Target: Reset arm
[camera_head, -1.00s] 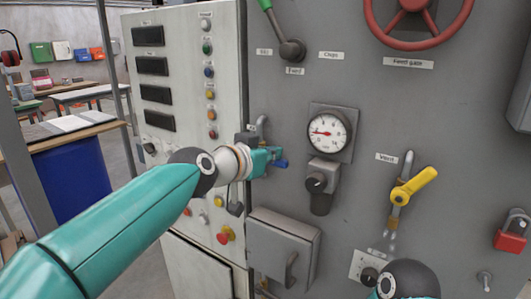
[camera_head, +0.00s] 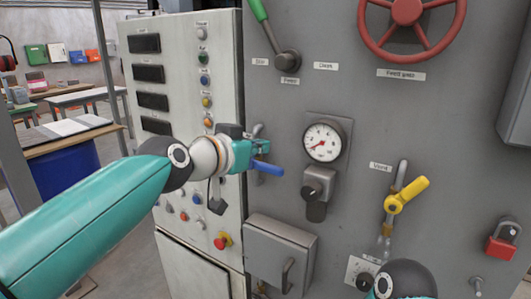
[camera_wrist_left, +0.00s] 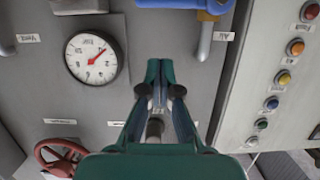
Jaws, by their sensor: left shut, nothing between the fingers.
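My left gripper (camera_head: 264,147) is in front of the grey machine panel, near the edge of the control cabinet. It is shut and empty; in the left wrist view its fingers (camera_wrist_left: 161,66) meet at the tips. A blue valve handle (camera_head: 268,168) shows just below the gripper in the head view. In the left wrist view the blue handle (camera_wrist_left: 185,4) is at the top edge, apart from the fingertips. Part of my right arm shows at the bottom of the head view, but its gripper is out of frame.
The panel carries a round gauge (camera_head: 325,139), a yellow valve lever (camera_head: 407,195), a red handwheel (camera_head: 406,12), a green-handled lever (camera_head: 258,12), a grey box (camera_head: 280,252) and a red padlock (camera_head: 503,241). The cabinet (camera_head: 187,70) with buttons stands left of the gripper.

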